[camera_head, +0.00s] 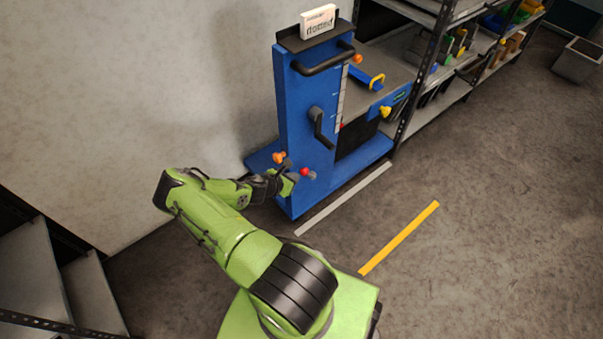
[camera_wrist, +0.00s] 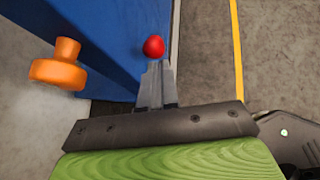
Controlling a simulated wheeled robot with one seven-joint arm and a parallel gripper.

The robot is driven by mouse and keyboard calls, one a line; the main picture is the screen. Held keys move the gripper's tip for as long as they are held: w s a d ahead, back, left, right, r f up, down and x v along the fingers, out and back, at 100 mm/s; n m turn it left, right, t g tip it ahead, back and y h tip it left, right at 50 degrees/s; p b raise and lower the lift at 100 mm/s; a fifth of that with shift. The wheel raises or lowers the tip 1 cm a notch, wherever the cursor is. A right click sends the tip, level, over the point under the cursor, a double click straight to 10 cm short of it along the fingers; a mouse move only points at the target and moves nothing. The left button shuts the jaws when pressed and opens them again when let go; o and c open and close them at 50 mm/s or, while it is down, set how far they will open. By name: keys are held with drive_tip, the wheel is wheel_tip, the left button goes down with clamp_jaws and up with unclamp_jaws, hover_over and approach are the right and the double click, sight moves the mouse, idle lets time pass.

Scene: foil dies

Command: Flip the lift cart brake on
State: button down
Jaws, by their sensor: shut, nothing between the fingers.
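The blue lift cart (camera_head: 290,104) stands against the wall in the head view, and its blue face fills the upper left of the wrist view (camera_wrist: 105,22). Low on its front are an orange knob (camera_head: 279,157) and a red knob (camera_head: 305,171). In the wrist view the orange knob (camera_wrist: 58,74) is at left and the red knob (camera_wrist: 154,46) is just beyond my fingertips. My gripper (camera_head: 292,179) is shut and empty, its fingers (camera_wrist: 155,75) together close to the red knob. I cannot tell whether they touch. Neither knob is labelled as the brake.
A black crank handle (camera_head: 320,128) and a top push bar (camera_head: 323,60) stick out from the cart. A shelf rack (camera_head: 412,95) stands to the right.

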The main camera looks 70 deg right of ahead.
drive_tip(key=w+a+r+p, duration=0.1)
drive_tip(key=a+r+p, duration=0.1)
drive_tip(key=a+r, duration=0.3)
drive_tip(key=shift+w+r, duration=0.3)
drive_tip(key=shift+r, duration=0.5)
